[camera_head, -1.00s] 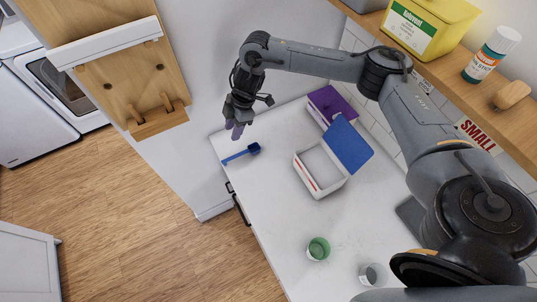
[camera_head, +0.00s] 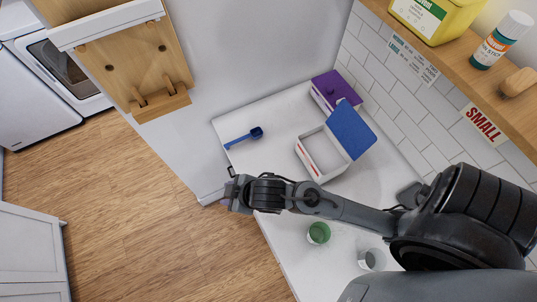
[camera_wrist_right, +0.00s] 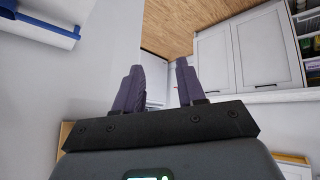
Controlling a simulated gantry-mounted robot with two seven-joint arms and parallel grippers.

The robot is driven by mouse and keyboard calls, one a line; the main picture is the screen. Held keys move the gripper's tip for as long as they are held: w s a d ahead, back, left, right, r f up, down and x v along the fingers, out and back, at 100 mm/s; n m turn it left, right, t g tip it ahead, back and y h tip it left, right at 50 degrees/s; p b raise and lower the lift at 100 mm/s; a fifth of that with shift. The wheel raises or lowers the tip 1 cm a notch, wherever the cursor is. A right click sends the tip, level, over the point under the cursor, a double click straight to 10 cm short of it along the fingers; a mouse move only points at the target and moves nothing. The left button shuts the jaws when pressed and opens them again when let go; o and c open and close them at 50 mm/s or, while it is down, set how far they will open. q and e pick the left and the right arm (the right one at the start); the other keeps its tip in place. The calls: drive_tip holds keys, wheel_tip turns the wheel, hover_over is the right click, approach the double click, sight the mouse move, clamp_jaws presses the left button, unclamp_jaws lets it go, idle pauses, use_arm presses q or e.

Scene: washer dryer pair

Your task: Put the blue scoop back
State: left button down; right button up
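The blue scoop (camera_head: 255,133) lies on the white counter (camera_head: 285,115) near its left end, its handle pointing left toward the front edge. A blue object, probably the scoop's handle, shows at the top left of the right wrist view (camera_wrist_right: 45,25). A white box (camera_head: 321,158) with its blue lid (camera_head: 350,130) open stands to the right of the scoop; it looks empty. My right gripper (camera_head: 226,203) is at the counter's front edge, below the scoop in the picture and apart from it. Its purple fingers (camera_wrist_right: 158,70) are spread with nothing between them. My left gripper is out of view.
A box with a purple lid (camera_head: 335,88) stands behind the white box. A green cup (camera_head: 318,232) and a grey cup (camera_head: 371,260) stand nearer the right. A wooden shelf (camera_head: 455,75) holds a yellow tub (camera_head: 435,18) and a bottle (camera_head: 500,42). Bare counter surrounds the scoop.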

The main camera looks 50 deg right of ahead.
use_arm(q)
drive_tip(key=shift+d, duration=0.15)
use_arm(e)
drive_tip(key=s+d+f+m+g+h, duration=0.2)
drive_tip(key=s+d+m+g, duration=0.1)
drive_tip(key=s+d, duration=0.6)
drive_tip(key=s+m, duration=0.1)
drive_tip(key=s, duration=0.1)
drive_tip(key=shift+s+f+g, duration=0.25)
drive_tip(key=shift+s+g, duration=0.15)
